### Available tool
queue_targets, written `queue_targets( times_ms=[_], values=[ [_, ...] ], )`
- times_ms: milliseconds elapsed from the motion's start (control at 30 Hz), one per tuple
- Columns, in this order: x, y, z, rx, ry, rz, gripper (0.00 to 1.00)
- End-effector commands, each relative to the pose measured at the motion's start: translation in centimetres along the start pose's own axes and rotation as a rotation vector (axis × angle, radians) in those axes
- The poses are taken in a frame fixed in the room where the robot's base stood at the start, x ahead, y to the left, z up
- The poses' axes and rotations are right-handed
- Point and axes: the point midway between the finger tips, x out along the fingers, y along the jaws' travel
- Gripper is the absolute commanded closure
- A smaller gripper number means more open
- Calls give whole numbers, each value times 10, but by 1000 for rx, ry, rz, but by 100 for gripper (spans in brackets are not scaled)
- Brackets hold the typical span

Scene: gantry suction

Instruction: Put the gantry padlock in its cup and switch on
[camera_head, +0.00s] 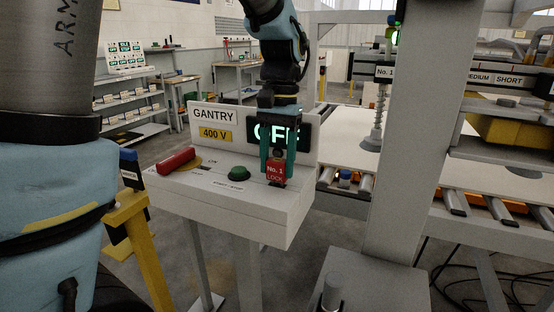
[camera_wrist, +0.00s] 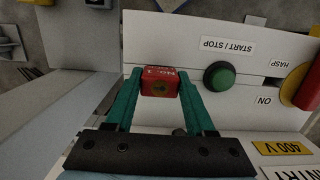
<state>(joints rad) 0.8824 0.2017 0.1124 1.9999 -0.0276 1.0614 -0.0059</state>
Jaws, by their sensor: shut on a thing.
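The red padlock (camera_head: 276,174), marked "No. 1 LOCK", is between the teal fingertips of my gripper (camera_head: 277,168), which is shut on it. It hangs over the right end of the gantry control box (camera_head: 225,208); whether it touches the box is unclear. In the wrist view the padlock (camera_wrist: 160,86) sits between both fingertips. I cannot make out its cup. The red switch handle (camera_head: 176,161) lies across a yellow plate at the box's left, near the "ON" and "HASP" labels. The green start/stop button (camera_head: 238,173) is left of my gripper. The display (camera_head: 300,131) reads OFF, partly hidden by my gripper.
A "GANTRY" and "400 V" sign panel (camera_head: 213,124) stands behind the box top. A grey gantry post (camera_head: 403,140) rises to the right. Beyond it are rollers and a white sheet (camera_head: 340,140). A yellow post (camera_head: 140,235) stands at the box's left.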

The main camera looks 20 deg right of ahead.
Motion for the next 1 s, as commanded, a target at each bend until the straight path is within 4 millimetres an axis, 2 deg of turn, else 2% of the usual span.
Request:
queue_targets(
  times_ms=[300,333,600,633,867,1000],
  values=[
    [13,0,-2,0,-1,0,100],
    [12,0,-2,0,0,0,43],
    [12,0,-1,0,0,0,13],
    [12,0,-1,0,0,0,10],
    [12,0,-1,0,0,0,10],
    [3,0,-2,0,3,0,10]
  ],
)
